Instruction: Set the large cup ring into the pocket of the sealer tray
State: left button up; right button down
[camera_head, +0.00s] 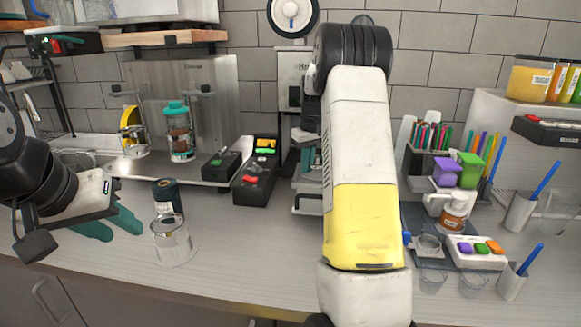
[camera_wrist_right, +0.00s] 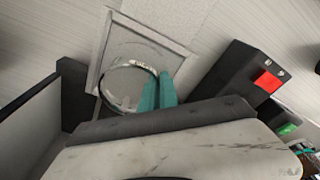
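In the right wrist view the large cup ring (camera_wrist_right: 104,92), a clear round band with a shiny rim, lies over the pale square sealer tray (camera_wrist_right: 98,68). My right gripper (camera_wrist_right: 157,76) has its teal fingers close together at the ring's right rim and appears shut on it. Whether the ring is seated in the pocket or just above it, I cannot tell. In the head view my right arm hides most of this area in front of the sealer (camera_head: 290,65). My left gripper (camera_head: 109,226) is open and empty at the left, its teal fingers apart beside a clear jar.
The clear jar (camera_head: 172,245) and a dark roll (camera_head: 167,197) stand near my left gripper. A black box with a red button (camera_head: 255,180) stands left of the sealer; it also shows in the right wrist view (camera_wrist_right: 240,75).

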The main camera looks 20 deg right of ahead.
jog(key=shift+f, duration=0.3)
jog(key=shift+f, duration=0.2)
jog(key=shift+f, duration=0.15)
jog(key=c, duration=1.6)
grip_release()
